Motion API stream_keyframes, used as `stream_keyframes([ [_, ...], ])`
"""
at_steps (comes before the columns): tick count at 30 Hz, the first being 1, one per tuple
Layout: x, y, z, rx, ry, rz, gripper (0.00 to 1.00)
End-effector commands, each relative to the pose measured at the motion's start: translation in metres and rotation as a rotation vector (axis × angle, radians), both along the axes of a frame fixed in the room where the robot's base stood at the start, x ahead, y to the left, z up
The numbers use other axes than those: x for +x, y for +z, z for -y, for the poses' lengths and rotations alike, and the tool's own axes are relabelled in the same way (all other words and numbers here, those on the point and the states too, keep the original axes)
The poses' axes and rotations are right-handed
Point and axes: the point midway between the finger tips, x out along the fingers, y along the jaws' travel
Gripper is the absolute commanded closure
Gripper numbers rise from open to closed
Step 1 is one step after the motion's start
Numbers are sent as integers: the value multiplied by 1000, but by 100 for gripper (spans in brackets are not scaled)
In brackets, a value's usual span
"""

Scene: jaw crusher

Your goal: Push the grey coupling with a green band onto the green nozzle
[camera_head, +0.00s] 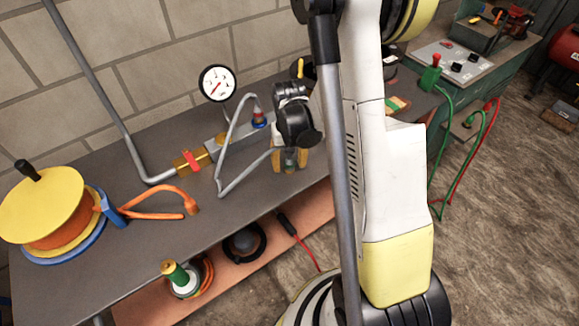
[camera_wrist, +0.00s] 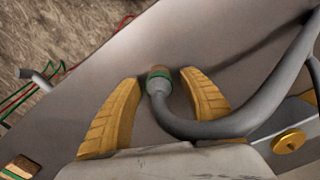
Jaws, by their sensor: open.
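The grey coupling with a green band (camera_wrist: 158,80) is on the end of a grey hose. In the wrist view it stands between the two yellow fingers of my gripper (camera_wrist: 160,77), with a visible gap on each side. The fingers are open. In the head view my gripper (camera_head: 290,163) is low over the front part of the bench, with the coupling (camera_head: 289,156) showing small between its fingers. I cannot tell which part is the green nozzle. A green cylinder with a brass top (camera_head: 176,273) stands on the lower shelf.
The grey hose (camera_head: 234,152) loops over the bench (camera_head: 140,232) beside a gauge (camera_head: 216,83) and a valve with a red handle (camera_head: 192,160). A yellow and orange reel (camera_head: 42,205) stands at the left. A control box (camera_head: 450,58) is at the back right.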

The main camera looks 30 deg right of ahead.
Motion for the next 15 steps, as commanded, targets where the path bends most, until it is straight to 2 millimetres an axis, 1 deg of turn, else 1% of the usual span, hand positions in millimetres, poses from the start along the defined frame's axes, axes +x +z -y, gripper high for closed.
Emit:
stream_keyframes([
  [5, 0, 1, 0, 0, 0, 0, 50],
  [6, 0, 1, 0, 0, 0, 0, 57],
  [8, 0, 1, 0, 0, 0, 0, 76],
  [9, 0, 1, 0, 0, 0, 0, 88],
  [10, 0, 1, 0, 0, 0, 0, 97],
  [11, 0, 1, 0, 0, 0, 0, 100],
  [15, 0, 1, 0, 0, 0, 0, 100],
])
